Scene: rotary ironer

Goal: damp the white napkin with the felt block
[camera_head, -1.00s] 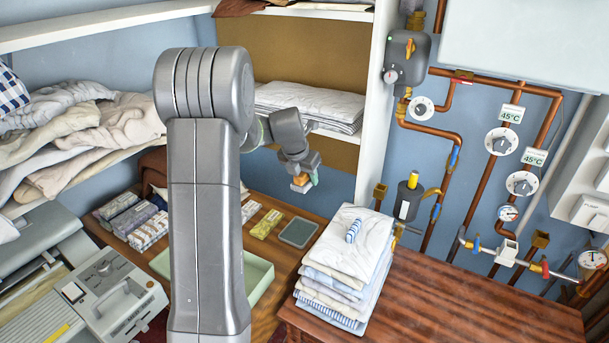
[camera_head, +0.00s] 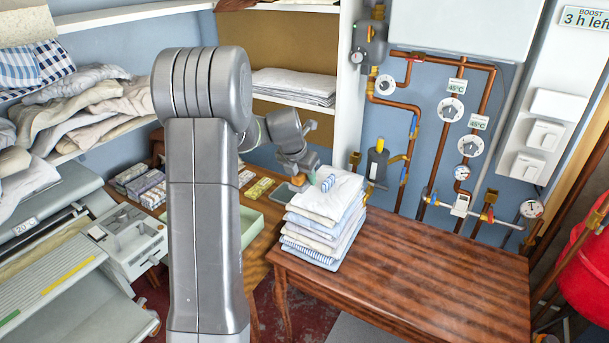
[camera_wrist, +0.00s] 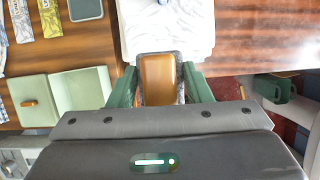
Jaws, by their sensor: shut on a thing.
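My gripper (camera_wrist: 158,85) is shut on the felt block (camera_wrist: 158,78), a tan-topped block with a grey edge, with a green finger on each side. In the head view the block (camera_head: 298,180) is small, by the left edge of the linen stack; whether it touches the stack I cannot tell. A white folded cloth (camera_head: 338,197) lies on top of the stack, with a blue-striped piece (camera_head: 328,183) on it. The white cloth also shows just beyond the block in the wrist view (camera_wrist: 185,35). I cannot tell for certain which white cloth is the napkin.
The brown table (camera_head: 420,270) right of the stack is clear. Pipes and valves (camera_head: 452,108) line the wall behind.

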